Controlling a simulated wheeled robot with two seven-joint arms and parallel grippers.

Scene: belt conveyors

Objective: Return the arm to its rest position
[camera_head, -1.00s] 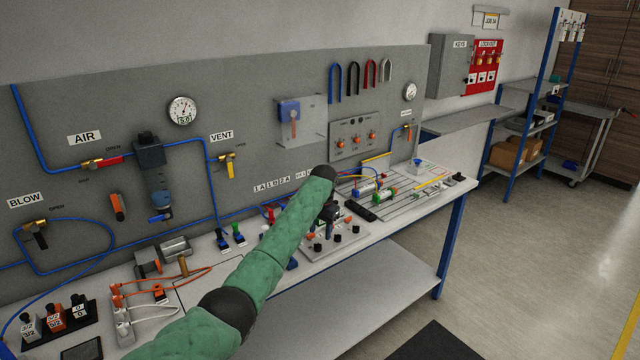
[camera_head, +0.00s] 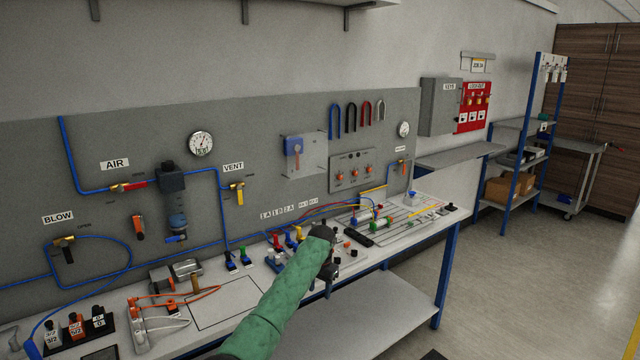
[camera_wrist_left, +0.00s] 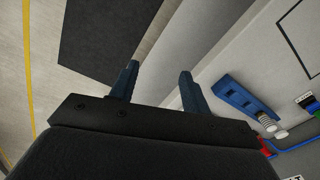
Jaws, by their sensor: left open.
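My left arm, in a green sleeve, comes in from the bottom of the head view and reaches over the workbench (camera_head: 215,305). My left gripper (camera_head: 330,278) is mostly hidden behind the dark wrist, near the front edge of the bench. In the left wrist view its two dark fingers (camera_wrist_left: 160,88) stand apart with nothing between them. Below them are the bench edge, the lower shelf and the floor. My right gripper is not in view.
A grey panel (camera_head: 270,190) with gauges, valves and blue air hoses stands behind the bench. Coloured connectors (camera_head: 278,243) and a slotted plate (camera_head: 405,222) with fittings lie close to the arm. A blue-framed shelf (camera_head: 515,165) stands at right. The floor (camera_head: 530,280) there is clear.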

